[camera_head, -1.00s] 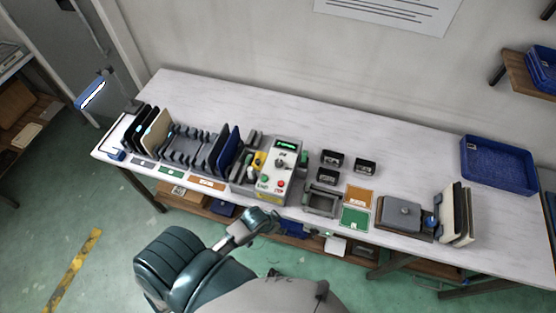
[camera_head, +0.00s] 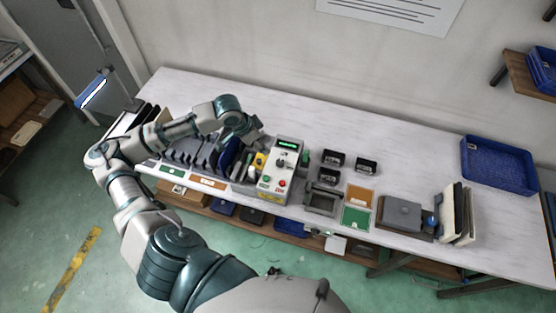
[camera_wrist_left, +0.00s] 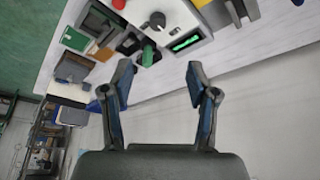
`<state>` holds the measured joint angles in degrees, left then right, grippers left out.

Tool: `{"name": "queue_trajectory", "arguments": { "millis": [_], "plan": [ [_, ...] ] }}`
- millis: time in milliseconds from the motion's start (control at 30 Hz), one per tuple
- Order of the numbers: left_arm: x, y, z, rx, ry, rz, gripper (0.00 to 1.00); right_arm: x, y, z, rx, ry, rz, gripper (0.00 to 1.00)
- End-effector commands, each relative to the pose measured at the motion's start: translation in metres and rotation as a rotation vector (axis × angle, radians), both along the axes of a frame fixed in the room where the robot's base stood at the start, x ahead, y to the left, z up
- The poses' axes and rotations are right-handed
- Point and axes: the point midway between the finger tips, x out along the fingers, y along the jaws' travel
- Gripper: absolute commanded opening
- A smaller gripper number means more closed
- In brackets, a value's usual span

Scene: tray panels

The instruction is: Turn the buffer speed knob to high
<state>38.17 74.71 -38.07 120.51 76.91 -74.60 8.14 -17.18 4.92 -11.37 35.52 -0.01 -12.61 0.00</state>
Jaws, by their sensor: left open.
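The control box (camera_head: 283,170) is pale, with a green display (camera_head: 287,145), a dark knob (camera_head: 281,162) below it, and green and red buttons at its front. My left gripper (camera_head: 250,132) is above the table, behind and left of the box, apart from the knob. In the left wrist view the gripper (camera_wrist_left: 160,82) is open with nothing between its fingers. The box's display (camera_wrist_left: 186,42) and dark knob (camera_wrist_left: 157,20) show beyond the fingers at the top. The knob's exact setting is too small to read. My right gripper is not in view.
A rack with dark panels (camera_head: 232,150) stands left of the box, partly behind my left arm. Several black bins (camera_head: 332,158), an orange and a green square (camera_head: 356,217) lie to the right. A blue tray (camera_head: 498,165) is at the far right. The table's back strip is clear.

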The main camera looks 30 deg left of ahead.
Motion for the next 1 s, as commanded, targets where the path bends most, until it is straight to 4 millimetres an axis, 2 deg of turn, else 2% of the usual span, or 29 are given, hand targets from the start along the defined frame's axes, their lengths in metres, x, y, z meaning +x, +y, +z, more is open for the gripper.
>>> {"name": "queue_trajectory", "arguments": {
  "millis": [133, 267, 500, 700, 833, 1000],
  "plan": [
    [0.006, -0.006, -0.017, -0.002, 0.005, 0.0, 0.59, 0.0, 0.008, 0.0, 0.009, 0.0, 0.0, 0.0],
    [0.015, -0.013, -0.044, -0.002, 0.006, 0.0, 0.59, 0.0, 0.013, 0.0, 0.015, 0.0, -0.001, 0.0],
    [0.034, -0.023, -0.098, -0.002, 0.004, -0.001, 0.59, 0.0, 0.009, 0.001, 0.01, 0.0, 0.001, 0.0],
    [0.047, -0.03, -0.135, -0.002, 0.002, 0.0, 0.59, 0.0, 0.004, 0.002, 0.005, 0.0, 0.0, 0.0],
    [0.053, -0.033, -0.15, -0.002, 0.001, 0.0, 0.59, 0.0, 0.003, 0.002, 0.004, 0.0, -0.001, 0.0],
    [0.055, -0.035, -0.157, 0.0, 0.0, -0.001, 0.59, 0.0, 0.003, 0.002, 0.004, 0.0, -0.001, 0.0]
  ]
}}
